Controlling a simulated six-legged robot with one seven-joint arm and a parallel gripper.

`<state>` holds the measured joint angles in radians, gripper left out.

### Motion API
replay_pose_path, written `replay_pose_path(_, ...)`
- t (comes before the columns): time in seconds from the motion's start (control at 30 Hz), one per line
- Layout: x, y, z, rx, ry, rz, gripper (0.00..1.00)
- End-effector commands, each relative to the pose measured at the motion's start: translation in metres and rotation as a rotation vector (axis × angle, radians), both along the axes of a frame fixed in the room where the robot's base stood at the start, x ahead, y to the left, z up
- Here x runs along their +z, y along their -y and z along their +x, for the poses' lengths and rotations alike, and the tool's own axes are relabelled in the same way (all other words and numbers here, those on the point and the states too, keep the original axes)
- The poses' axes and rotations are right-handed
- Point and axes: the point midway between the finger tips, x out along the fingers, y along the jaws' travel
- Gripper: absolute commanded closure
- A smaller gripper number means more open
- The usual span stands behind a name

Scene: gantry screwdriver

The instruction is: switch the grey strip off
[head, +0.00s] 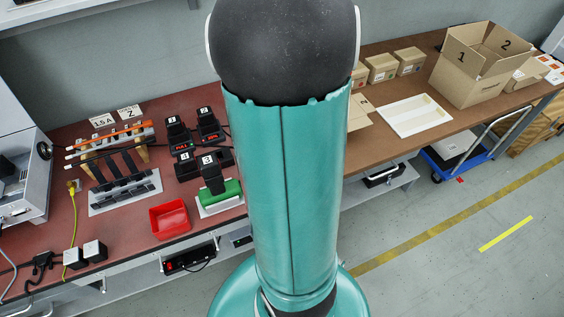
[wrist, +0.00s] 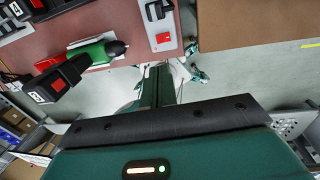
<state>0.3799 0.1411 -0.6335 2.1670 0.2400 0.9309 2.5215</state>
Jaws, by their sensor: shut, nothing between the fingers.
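A light grey strip (wrist: 151,29) with a red switch (wrist: 163,38) and a dark socket part shows at the top middle of the wrist view. I cannot tell the switch's position. My gripper (wrist: 159,70) is shut and empty in the wrist view, below the strip in the picture and apart from it. My arm hides the gripper in the head view.
A black strip (head: 188,259) with a red switch hangs on the bench front at left. A red bin (head: 169,218), a green-handled tool (head: 221,196) and several black chargers (head: 187,166) stand on the red bench top. Cartons (head: 470,75) stand at the right. Open floor lies right of my arm.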

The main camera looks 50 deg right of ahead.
Motion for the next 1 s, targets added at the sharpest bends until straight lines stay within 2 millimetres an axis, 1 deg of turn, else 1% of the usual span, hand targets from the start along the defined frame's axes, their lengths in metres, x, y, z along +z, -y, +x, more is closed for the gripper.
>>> replay_pose_path(0.17, -0.003, -0.001, 0.0, 0.003, -0.001, 0.0, 1.0)
replay_pose_path(0.27, -0.011, -0.002, 0.001, 0.004, -0.002, 0.001, 1.0)
replay_pose_path(0.37, -0.026, -0.004, 0.001, 0.003, -0.004, 0.002, 1.0)
replay_pose_path(0.8, -0.111, -0.012, 0.006, 0.004, -0.004, 0.002, 1.0)
replay_pose_path(0.9, -0.125, -0.014, 0.007, 0.003, -0.003, 0.003, 1.0)
replay_pose_path(1.0, -0.134, -0.015, 0.008, 0.004, -0.001, 0.001, 1.0)
